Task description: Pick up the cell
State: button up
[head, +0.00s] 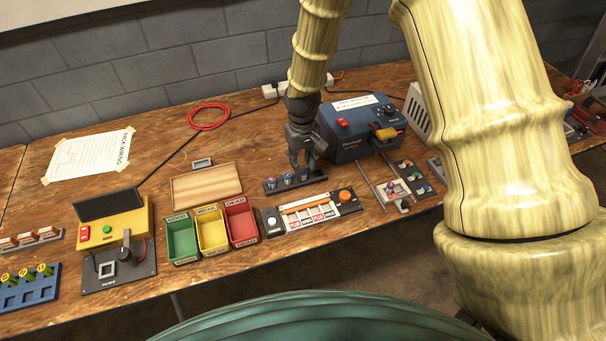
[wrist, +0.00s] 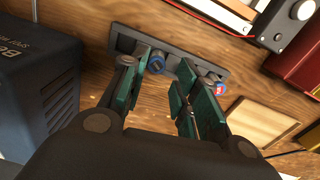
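A small dark rack (head: 313,183) holds upright blue cells (head: 288,179) near the middle of the bench. My gripper (head: 303,158) points down over the right part of this rack. In the wrist view my gripper (wrist: 166,62) is open, with green-padded fingers apart. A blue-topped cell (wrist: 156,65) stands in the rack (wrist: 174,60) and shows between the fingertips; I cannot tell whether they touch it. Another cell (wrist: 218,88), with a red and blue top, shows beyond the right finger, which hides part of the rack.
A blue spot-welder box (head: 350,140) stands close to the right of my gripper. Green (head: 181,240), yellow (head: 212,231) and red (head: 241,222) bins, a wooden board (head: 205,186) and a slotted tray (head: 318,212) lie nearby. A yellow tester (head: 115,235) stands left.

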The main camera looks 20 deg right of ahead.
aim_at(303, 171)
jog(key=shift+w+d+f+p, duration=0.1)
jog(key=shift+f+p, duration=0.35)
jog(key=shift+f, duration=0.9)
jog(key=shift+w+d+f+p, duration=0.1)
jog(key=shift+f+p, duration=0.35)
jog(key=shift+f, duration=0.85)
grip_shut()
